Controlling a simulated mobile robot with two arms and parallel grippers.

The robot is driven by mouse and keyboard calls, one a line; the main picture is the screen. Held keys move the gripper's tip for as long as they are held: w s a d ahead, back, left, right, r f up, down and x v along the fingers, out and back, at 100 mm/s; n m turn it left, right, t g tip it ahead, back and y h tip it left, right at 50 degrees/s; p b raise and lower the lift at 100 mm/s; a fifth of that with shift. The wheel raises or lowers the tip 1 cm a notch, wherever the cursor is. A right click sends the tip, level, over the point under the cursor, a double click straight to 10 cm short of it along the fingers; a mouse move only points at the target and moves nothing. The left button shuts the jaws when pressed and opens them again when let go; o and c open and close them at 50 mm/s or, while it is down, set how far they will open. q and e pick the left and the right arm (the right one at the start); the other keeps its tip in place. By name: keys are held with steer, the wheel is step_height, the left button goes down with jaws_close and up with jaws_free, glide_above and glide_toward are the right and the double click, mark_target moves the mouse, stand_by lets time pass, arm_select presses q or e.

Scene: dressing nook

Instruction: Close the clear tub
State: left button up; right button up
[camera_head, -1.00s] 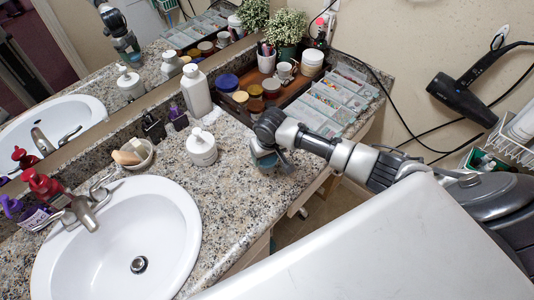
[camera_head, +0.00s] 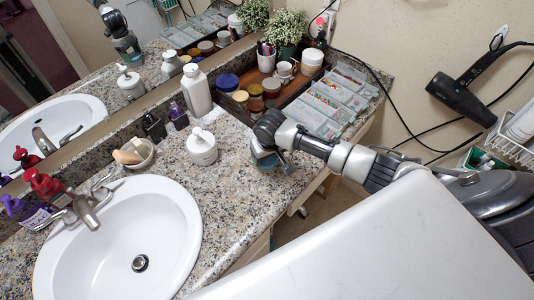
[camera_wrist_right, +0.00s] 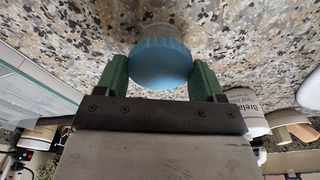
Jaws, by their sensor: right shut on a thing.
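In the right wrist view, a round blue lid (camera_wrist_right: 160,62) sits between the green fingers of my right gripper (camera_wrist_right: 163,78), which is shut on it. A clear tub (camera_wrist_right: 158,30) shows just past the lid's edge, over the granite counter. I cannot tell whether the lid is fully seated on it. In the head view, my right gripper (camera_head: 268,153) points down at the counter's front part, with a bit of the tub and blue lid (camera_head: 264,163) below it. The wrist hides most of them. My left gripper is not in view.
A white pump bottle (camera_head: 202,147) stands left of the gripper. Behind it, a wooden tray (camera_head: 295,92) holds jars, with a clear divided organizer (camera_head: 333,103) beside it. The sink (camera_head: 120,245) is at left. Bare granite (camera_head: 240,195) lies between sink and gripper.

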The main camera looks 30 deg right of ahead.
steer(key=shift+f, duration=0.5)
stand_by(1.0)
steer(key=o, duration=1)
steer(key=shift+c, duration=0.2)
steer(key=shift+o, duration=0.2)
step_height(320, 180, up, 5)
steer(key=p, duration=0.5)
steer(key=shift+f+p, duration=0.2)
steer(key=shift+p, duration=0.15)
